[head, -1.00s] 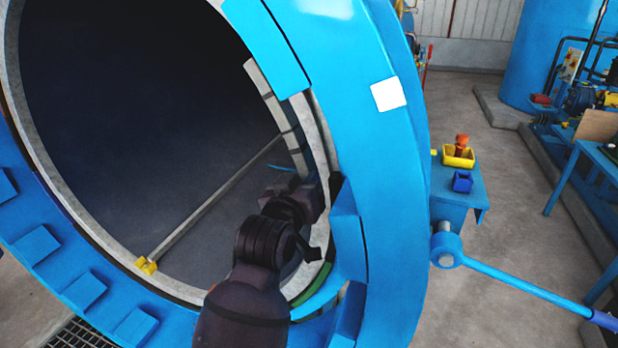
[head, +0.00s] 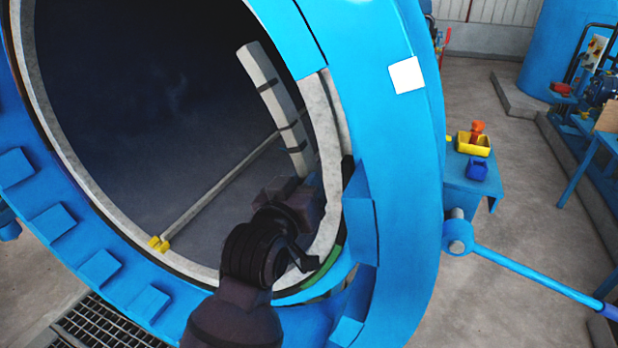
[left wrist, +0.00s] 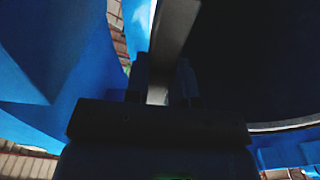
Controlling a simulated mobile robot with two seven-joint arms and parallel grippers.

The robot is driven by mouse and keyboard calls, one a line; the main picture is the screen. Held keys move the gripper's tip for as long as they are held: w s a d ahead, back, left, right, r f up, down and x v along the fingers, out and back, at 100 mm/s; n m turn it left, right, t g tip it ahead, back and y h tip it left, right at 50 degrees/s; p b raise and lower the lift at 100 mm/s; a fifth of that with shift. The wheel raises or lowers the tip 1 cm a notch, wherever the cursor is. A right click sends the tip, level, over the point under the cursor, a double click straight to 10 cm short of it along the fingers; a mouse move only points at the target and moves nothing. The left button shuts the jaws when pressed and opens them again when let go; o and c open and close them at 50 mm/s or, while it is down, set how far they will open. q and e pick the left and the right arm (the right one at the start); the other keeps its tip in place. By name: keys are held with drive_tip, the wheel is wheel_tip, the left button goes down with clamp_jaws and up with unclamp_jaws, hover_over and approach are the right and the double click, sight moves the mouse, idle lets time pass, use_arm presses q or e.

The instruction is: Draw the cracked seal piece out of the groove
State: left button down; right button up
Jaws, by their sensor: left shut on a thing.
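The seal piece (head: 273,92) is a pale grey, slightly curved strip with dark bands. In the head view it stands tilted inside the dark round opening, apart from the pale inner rim (head: 328,135) along its visible length. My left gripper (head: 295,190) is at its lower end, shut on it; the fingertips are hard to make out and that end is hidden. In the left wrist view the strip (left wrist: 172,40) rises between the two dark fingers (left wrist: 163,82). A green section (head: 327,264) shows in the ring's groove at lower right. My right gripper is not in view.
The thick blue ring (head: 400,150) with lugs surrounds the opening, close to my left arm. A pale bar with a yellow end (head: 159,244) crosses inside. A blue lever (head: 535,272) sticks out right. A small blue table (head: 478,190) holds a yellow bin (head: 473,145) and a blue bin (head: 477,170).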

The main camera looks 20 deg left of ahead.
use_arm(q)
drive_tip(key=shift+s, duration=1.95)
drive_tip(key=w+a+f+b, duration=0.1)
drive_tip(key=a+f+b, duration=0.2)
drive_tip(key=f, duration=1.3)
drive_tip(key=shift+w+f+y, duration=0.15)
drive_tip(key=shift+w+y, duration=0.15)
drive_tip(key=shift+w, duration=0.1)
